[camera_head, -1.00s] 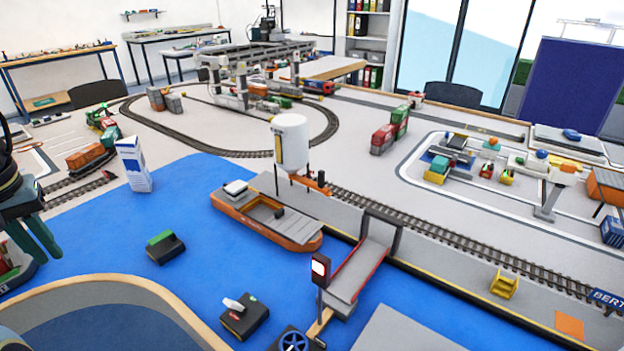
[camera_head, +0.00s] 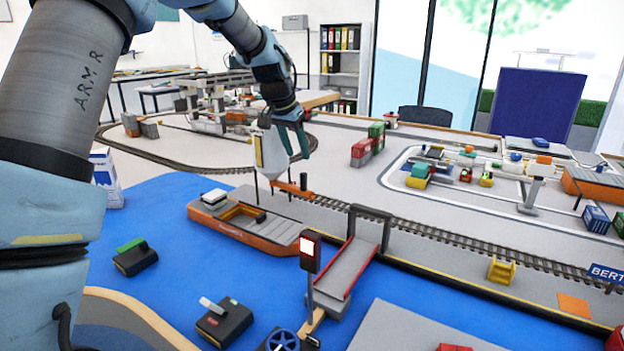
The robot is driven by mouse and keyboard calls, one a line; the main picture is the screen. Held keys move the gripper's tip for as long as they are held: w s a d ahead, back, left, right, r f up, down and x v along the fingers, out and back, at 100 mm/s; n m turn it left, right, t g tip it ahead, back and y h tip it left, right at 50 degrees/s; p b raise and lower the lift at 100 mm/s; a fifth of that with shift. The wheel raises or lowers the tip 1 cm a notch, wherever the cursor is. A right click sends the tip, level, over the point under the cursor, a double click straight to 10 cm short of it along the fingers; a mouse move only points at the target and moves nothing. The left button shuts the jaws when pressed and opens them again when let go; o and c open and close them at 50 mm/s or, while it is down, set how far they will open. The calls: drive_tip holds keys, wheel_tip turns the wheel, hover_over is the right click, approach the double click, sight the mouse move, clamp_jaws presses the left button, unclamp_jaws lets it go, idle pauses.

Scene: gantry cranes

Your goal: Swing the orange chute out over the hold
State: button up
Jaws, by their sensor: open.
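The orange chute (camera_head: 291,189) juts to the right from under the white silo (camera_head: 268,152), beside the quay track. The orange boat (camera_head: 262,243) floats in front of it on the blue water, with its open hold (camera_head: 238,214) left of and below the chute in the picture. The chute's end is not over the hold. My gripper (camera_head: 294,150) hangs at the silo's upper right, above the chute in the picture, fingers pointing down. It is open, with nothing seen between its fingers, and apart from the chute. It hides part of the silo.
A red-railed ramp (camera_head: 350,268) and a signal post (camera_head: 310,255) stand right of the boat. The quay track (camera_head: 450,240) runs right. My arm fills the left side.

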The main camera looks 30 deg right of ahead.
sight(303, 173)
drive_tip(key=p+x, duration=0.1)
drive_tip(key=x, duration=0.8)
drive_tip(key=shift+f+p, duration=0.25)
drive_tip(key=shift+p, duration=0.05)
drive_tip(key=shift+w, duration=0.1)
clamp_jaws()
idle(0.9)
